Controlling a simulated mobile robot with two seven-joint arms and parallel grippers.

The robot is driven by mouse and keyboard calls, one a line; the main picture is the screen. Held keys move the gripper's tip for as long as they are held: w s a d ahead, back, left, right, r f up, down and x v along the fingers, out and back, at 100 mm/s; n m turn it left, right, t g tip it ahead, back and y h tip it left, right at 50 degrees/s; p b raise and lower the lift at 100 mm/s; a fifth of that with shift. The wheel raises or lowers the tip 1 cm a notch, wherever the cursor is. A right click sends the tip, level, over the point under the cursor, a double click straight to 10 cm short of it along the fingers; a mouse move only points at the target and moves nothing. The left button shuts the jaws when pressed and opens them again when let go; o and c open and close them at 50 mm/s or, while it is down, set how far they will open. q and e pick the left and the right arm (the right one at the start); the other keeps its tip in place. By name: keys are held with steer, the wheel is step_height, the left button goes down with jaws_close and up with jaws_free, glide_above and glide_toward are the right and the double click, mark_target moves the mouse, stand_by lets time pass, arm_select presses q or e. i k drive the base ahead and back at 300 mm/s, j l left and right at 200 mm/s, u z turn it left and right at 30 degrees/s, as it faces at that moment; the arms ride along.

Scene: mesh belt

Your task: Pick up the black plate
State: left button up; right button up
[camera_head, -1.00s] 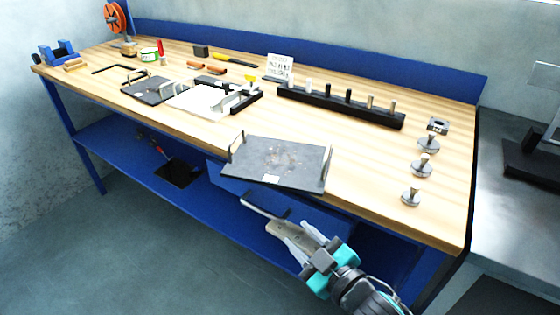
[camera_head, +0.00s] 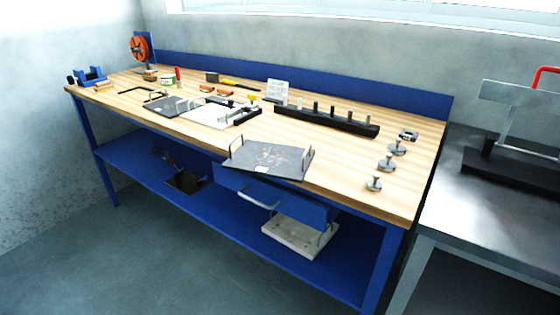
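A black plate (camera_head: 265,162) with a thin upright handle at each of two opposite ends lies on the wooden workbench (camera_head: 345,185). Its near edge reaches the bench's front edge and seems to stick out over it. A pale label shows on its near side. A second, smaller dark plate (camera_head: 166,107) with a handle lies further left, beside a white plate (camera_head: 206,116). Neither of my grippers is in view.
A black rack (camera_head: 325,124) with several pegs stands behind the plate. Several metal knobs (camera_head: 374,184) stand at the right. A blue drawer (camera_head: 270,198) with a handle is below. A pale handled plate (camera_head: 297,238) lies on the blue lower shelf. A metal table (camera_head: 460,210) adjoins on the right.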

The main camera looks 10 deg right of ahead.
mark_target(278, 161)
steer(key=z, duration=1.3)
steer(key=j+z, duration=0.15)
steer(key=z, duration=0.35)
steer(key=j+z, duration=0.15)
steer(key=z, duration=0.3)
steer(key=j, duration=2.8)
